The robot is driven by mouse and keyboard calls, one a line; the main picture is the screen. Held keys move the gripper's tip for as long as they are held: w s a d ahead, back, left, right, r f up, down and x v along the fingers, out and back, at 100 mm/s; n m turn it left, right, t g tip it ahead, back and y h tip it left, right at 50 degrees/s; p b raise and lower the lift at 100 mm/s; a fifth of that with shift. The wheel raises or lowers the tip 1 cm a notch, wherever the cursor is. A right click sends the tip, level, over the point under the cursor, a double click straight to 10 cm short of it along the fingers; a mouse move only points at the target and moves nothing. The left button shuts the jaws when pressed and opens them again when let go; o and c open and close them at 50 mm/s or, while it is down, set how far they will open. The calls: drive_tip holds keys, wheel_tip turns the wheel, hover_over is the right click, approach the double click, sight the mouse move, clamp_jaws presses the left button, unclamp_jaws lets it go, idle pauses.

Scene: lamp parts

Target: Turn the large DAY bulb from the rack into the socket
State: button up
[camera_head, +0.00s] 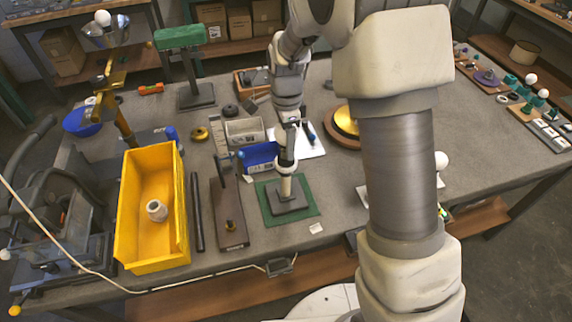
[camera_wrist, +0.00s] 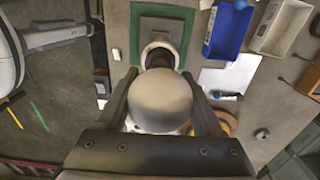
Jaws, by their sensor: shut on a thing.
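My gripper (camera_wrist: 160,102) is shut on a large white bulb (camera_wrist: 160,92), with a dark finger on each side of it. The bulb's round end faces the wrist camera, and its base is hidden behind it. The pale ring of the socket (camera_wrist: 161,52) shows just beyond the bulb, roughly in line with it. In the head view my gripper (camera_head: 286,158) points down over the pale socket post (camera_head: 286,187), which stands on a dark square base (camera_head: 288,206). I cannot tell how far the bulb sits in the socket. No DAY label is readable.
The base stands on a green mat (camera_head: 309,215). A blue bin (camera_head: 259,156) and a grey bin (camera_head: 244,131) stand close behind on the left. A yellow crate (camera_head: 130,215) stands further left. Another white bulb (camera_head: 441,160) shows right of my arm, its holder partly hidden.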

drive_tip(key=shift+f+b, duration=0.4)
drive_tip(key=shift+f, duration=0.45)
drive_tip(key=shift+f+b, duration=0.45)
drive_tip(key=shift+f, duration=0.2)
idle(1.0)
drive_tip(key=o, duration=0.4)
drive_tip(key=c, duration=0.4)
drive_tip(key=shift+s+f, duration=0.1)
drive_tip(key=shift+f, duration=0.05)
